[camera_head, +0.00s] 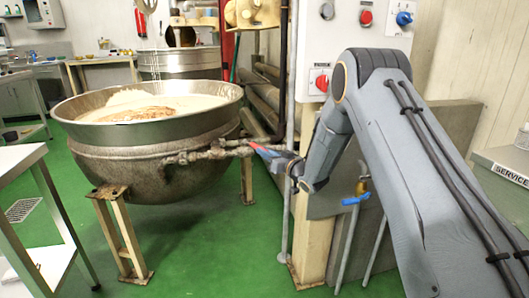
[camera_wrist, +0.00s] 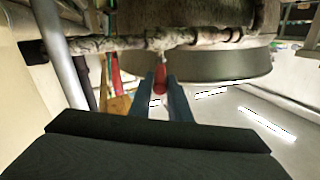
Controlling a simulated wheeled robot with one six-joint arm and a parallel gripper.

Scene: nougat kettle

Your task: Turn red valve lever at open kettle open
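The open kettle (camera_head: 150,150) is a large steel bowl on legs, filled with a pale mass with a brown patch. A crusted pipe (camera_head: 205,152) runs from its side to the right. The red valve lever (camera_wrist: 160,78) hangs below this pipe (camera_wrist: 190,38) in the wrist view. My gripper (camera_wrist: 161,82) has its two blue-grey fingers close together, one on each side of the lever, and looks shut on it. The lever's lower end shows between the fingers. In the head view my gripper (camera_head: 268,150) is at the pipe, right of the kettle, and the lever is partly hidden.
A control box with a red knob (camera_head: 320,82) stands above my gripper. A vertical pipe (camera_head: 290,110) passes close beside it. A blue-handled valve (camera_head: 355,200) is lower right. A steel table (camera_head: 25,165) is at the left. Green floor (camera_head: 200,250) in front is clear.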

